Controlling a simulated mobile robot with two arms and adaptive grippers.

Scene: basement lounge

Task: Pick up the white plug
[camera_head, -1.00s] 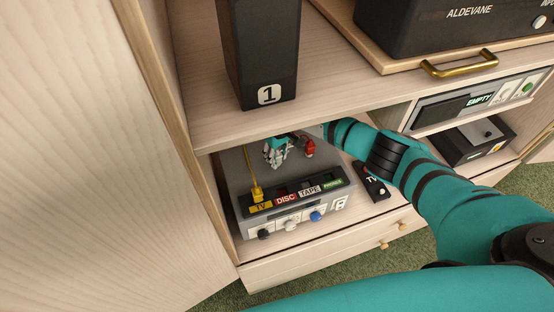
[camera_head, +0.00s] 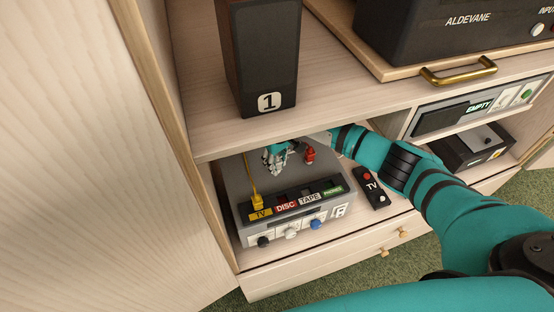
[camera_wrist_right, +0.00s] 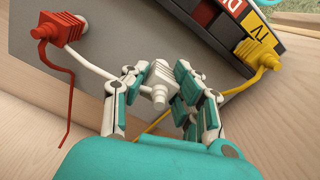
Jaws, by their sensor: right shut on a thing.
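The white plug (camera_wrist_right: 159,82) is between the two fingers of my right gripper (camera_wrist_right: 160,95) in the right wrist view, with its white cable running up to the left. In the head view my right gripper (camera_head: 275,160) is inside the cabinet's lower shelf, above the grey switch box (camera_head: 237,185), and the plug is hard to make out there. The gripper is shut on the plug. The box has a row of slots labelled TV, DISC, TAPE and a green one. My left gripper is not in view.
A yellow plug (camera_head: 257,199) stands at the TV slot. A TV remote (camera_head: 371,189) lies to the right. The shelf with speaker 1 (camera_head: 266,60) hangs over my arm.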

